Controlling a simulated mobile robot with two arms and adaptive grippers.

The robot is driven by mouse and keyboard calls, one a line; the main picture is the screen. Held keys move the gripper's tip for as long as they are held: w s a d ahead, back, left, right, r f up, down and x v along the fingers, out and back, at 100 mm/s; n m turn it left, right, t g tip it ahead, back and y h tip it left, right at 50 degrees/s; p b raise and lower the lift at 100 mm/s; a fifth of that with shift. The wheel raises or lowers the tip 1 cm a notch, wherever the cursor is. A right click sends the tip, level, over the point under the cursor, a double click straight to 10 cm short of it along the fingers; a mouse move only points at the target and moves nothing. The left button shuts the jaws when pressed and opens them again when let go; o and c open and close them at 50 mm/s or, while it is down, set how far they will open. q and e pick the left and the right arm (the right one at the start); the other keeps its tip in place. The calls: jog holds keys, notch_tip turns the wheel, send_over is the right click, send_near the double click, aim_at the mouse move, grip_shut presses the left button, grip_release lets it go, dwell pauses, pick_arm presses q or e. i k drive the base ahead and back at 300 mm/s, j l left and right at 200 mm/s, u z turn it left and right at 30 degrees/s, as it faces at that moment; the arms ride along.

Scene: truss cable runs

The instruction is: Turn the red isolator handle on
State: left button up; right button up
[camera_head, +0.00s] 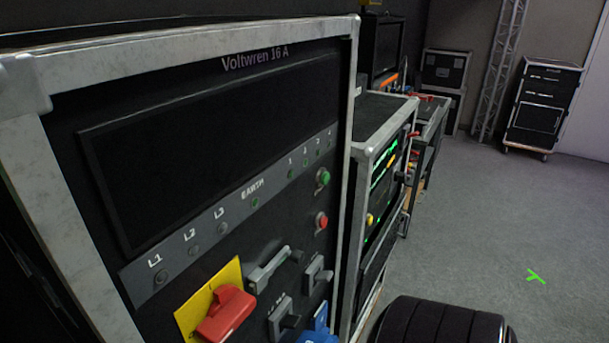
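The red isolator handle (226,315) sits on a yellow plate (230,272) low on the front of the rack panel marked "Voltwren 16 A" in the head view. The handle sticks out from the plate and looks tilted in this slanted view. Its on and off marks cannot be read. Neither of my grippers is in view, and I see nothing touching the handle.
Beside the handle are a grey lever (270,268), a green button (323,178), a red button (321,222) and a blue connector (318,328). The metal case frame (352,150) edges the panel. More cases stand behind. Open grey floor (480,220) lies right.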

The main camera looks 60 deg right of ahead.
aim_at(231, 304)
jog(key=l+z, duration=0.15)
jog(key=z, duration=0.3)
jog(key=l+z, duration=0.15)
jog(key=z, duration=0.35)
jog(key=k, duration=0.05)
